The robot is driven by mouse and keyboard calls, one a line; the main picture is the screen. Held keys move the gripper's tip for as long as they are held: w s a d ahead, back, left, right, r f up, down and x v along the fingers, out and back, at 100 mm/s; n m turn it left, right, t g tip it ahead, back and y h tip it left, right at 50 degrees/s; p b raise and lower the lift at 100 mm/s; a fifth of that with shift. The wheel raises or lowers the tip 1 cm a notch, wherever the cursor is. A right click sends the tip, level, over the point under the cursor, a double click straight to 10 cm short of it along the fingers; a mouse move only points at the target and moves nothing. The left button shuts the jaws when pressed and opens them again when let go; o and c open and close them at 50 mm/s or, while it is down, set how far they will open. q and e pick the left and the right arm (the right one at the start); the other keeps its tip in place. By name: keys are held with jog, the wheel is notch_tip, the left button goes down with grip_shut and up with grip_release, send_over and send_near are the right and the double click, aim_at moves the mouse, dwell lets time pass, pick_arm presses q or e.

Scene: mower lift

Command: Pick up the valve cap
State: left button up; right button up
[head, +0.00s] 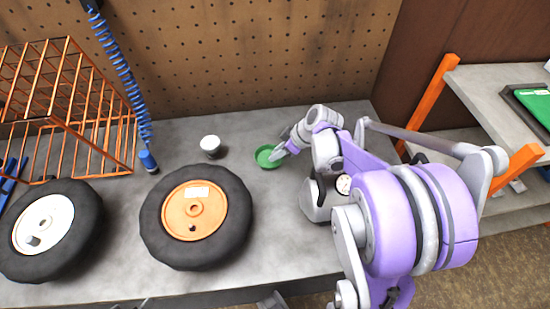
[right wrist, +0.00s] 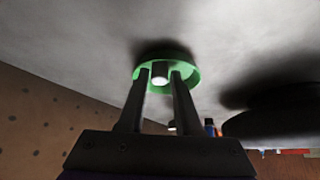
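A small green dish (head: 266,160) sits on the workbench. My right gripper (head: 282,150) reaches down at the dish's right side. In the right wrist view its fingers (right wrist: 159,80) are apart, one on each side of the cap, with narrow gaps showing. I cannot tell how deep the fingertips reach. In the head view the cap is not discernible. My left gripper is not clearly in view.
An orange-rimmed wheel (head: 195,258) and a white-rimmed wheel (head: 28,245) lie on the bench (head: 290,255). A small white-topped container (head: 210,142) stands left of the dish. A grey gauge device (head: 316,205) stands under my right arm. An orange wire rack (head: 65,90) is at left.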

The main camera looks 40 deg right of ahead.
pick_arm(q)
jog(key=shift+w, duration=0.1)
jog(key=shift+r, duration=0.1)
pick_arm(e)
grip_shut()
